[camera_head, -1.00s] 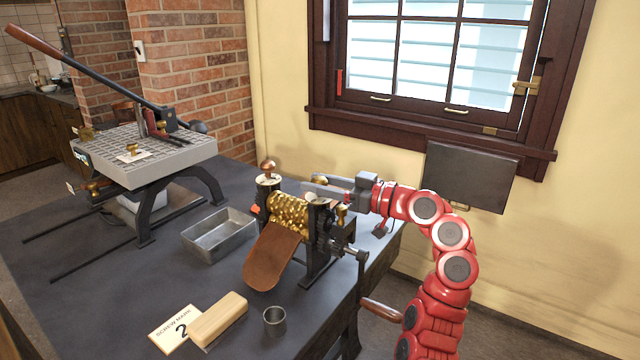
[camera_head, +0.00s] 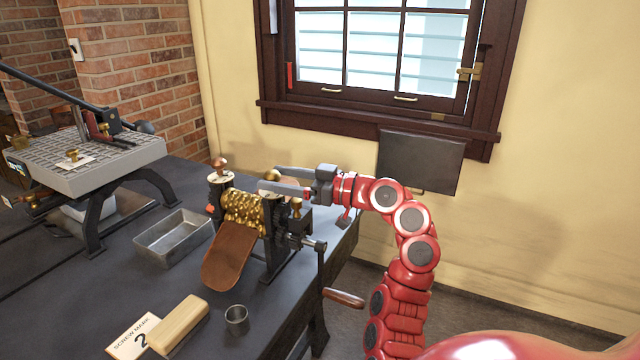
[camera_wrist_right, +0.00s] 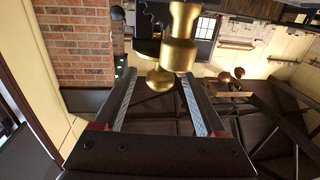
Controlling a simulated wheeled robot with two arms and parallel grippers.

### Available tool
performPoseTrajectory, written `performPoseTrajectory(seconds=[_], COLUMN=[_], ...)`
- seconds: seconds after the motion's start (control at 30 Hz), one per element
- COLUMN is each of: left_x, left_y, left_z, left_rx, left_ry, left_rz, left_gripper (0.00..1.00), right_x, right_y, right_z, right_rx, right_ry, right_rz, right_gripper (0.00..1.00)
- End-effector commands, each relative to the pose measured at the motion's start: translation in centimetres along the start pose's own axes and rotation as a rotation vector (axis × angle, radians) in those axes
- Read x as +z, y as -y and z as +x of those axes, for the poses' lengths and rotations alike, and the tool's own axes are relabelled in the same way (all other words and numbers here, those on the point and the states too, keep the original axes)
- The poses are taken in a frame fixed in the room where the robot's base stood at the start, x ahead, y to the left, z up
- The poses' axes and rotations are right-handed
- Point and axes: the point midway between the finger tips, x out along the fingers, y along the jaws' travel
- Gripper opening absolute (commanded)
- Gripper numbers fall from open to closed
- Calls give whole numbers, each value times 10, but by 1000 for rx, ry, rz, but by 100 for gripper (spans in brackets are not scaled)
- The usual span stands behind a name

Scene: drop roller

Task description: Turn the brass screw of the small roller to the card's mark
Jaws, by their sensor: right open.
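The small roller (camera_head: 245,212) is a patterned gold cylinder in a dark frame, with a brown leather tongue (camera_head: 229,254) hanging in front. A rounded brass screw head (camera_head: 272,175) shows at the back of its right end. My right gripper (camera_head: 280,182) reaches in from the right at that height, its fingers open. In the right wrist view, a brass screw (camera_wrist_right: 180,45) with a round knob stands between and just beyond the open fingertips; I cannot tell whether they touch it. The card (camera_head: 131,336) reads "SCREW MARK 2". My left gripper is out of view.
A metal tray (camera_head: 173,237) sits left of the roller. A wooden block (camera_head: 177,323) partly covers the card, beside a small grey cup (camera_head: 236,318). A crank handle (camera_head: 343,298) sticks out past the table's right edge. A lever press (camera_head: 83,165) stands at left.

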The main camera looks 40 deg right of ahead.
Motion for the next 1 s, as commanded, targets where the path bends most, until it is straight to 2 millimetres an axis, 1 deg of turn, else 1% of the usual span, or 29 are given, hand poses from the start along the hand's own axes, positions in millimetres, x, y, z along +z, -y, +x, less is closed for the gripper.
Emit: performPoseTrajectory(seconds=[0.03, 0.17, 0.3, 0.4, 0.5, 0.6, 0.7, 0.83, 1.0], left_x=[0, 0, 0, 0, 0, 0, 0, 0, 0], left_y=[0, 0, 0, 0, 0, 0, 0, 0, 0], left_z=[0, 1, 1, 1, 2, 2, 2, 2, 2], left_rx=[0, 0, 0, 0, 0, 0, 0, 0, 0], left_ry=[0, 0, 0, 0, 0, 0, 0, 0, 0], left_rz=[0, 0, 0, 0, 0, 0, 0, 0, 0], left_gripper=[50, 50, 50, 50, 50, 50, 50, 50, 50], right_x=[0, 0, 0, 0, 0, 0, 0, 0, 0], right_y=[-2, -2, -2, -1, -1, -1, -1, 0, 0], right_z=[-12, -46, -84, -109, -129, -144, -153, -157, -157], right_rx=[7, 8, 9, 6, 5, 4, 3, 1, 1], right_ry=[-2, 1, -1, 1, 0, 0, 0, -1, 0], right_rz=[0, -1, 0, -1, -2, -1, 0, 0, 0], right_gripper=[73, 73, 73, 73, 73, 73, 73, 73, 73])
